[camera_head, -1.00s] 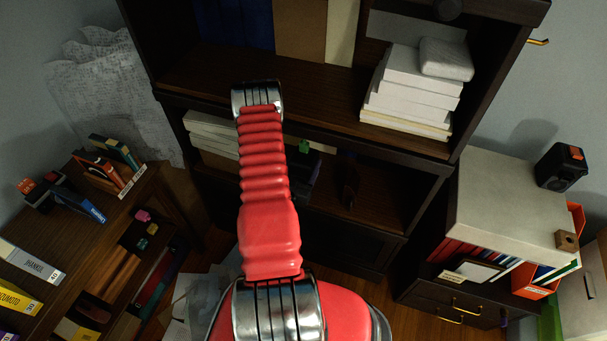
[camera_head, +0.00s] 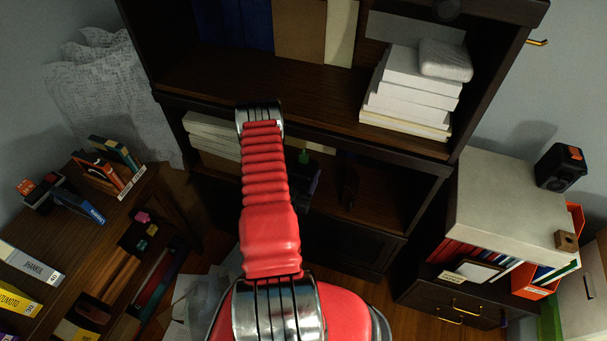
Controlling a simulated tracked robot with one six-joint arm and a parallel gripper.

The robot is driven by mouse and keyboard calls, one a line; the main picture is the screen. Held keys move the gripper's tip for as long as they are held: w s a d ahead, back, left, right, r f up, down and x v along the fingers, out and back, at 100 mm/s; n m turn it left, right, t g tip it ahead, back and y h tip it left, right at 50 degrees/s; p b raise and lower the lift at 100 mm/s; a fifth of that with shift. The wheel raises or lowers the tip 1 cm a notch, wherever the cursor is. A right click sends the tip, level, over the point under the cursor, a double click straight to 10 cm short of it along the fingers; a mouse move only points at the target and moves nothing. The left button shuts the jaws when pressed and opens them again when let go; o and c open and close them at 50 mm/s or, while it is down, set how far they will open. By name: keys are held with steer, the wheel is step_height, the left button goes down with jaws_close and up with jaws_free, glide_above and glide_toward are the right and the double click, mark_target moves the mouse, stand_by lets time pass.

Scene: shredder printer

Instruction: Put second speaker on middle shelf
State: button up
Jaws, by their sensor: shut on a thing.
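A black speaker (camera_head: 562,167) with an orange patch on top stands on the pale box top at the right. The dark wooden bookcase (camera_head: 300,108) fills the middle. Its upper visible shelf (camera_head: 215,85) holds folders and a paper stack. The compartment below (camera_head: 385,185) is partly hidden by my red arm. My arm reaches toward the bookcase, and its far metal joint is in front of the shelf edge.
A white paper stack (camera_head: 412,90) fills the upper shelf's right side. More papers (camera_head: 210,130) lie at the left of the lower compartment. A brown desk with books (camera_head: 95,225) stands left. A pale box (camera_head: 505,205) sits on a cabinet at right.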

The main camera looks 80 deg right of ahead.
steer(key=shift+f, duration=0.15)
steer(key=o, duration=1.4)
steer(key=a, duration=0.8)
steer(key=w+a, duration=0.1)
steer(key=a, duration=0.3)
stand_by(0.3)
